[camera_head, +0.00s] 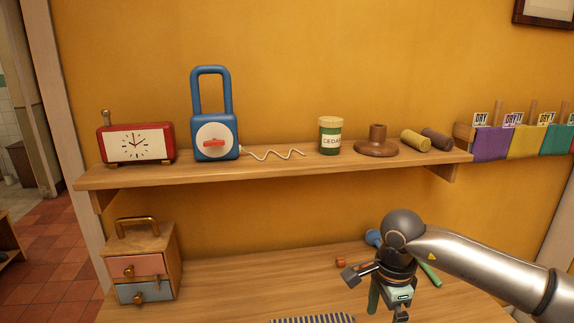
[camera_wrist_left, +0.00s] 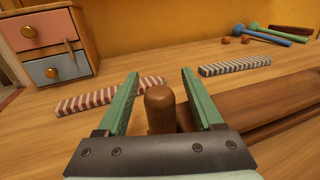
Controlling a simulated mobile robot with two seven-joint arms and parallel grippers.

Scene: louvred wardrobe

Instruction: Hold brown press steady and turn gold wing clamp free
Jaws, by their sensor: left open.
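The brown press (camera_wrist_left: 270,105) lies on the bench at the right of the left wrist view, as long brown wooden boards. A rounded brown wooden handle (camera_wrist_left: 160,108) stands at its left end. My left gripper (camera_wrist_left: 161,73) is open, with a green finger on each side of the handle and gaps showing; it is outside the head view. My right gripper (camera_head: 388,298) points down over the bench at the lower right of the head view; whether its jaws are apart is unclear. I cannot make out the gold wing clamp in either view.
A striped red cloth strip (camera_wrist_left: 110,95) and a striped blue one (camera_wrist_left: 235,65) lie near the press. A small drawer chest (camera_head: 140,262) stands at left. Blue and green mallets (camera_wrist_left: 270,33) lie behind. A shelf (camera_head: 270,169) with clock, padlock and jar overhangs the bench.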

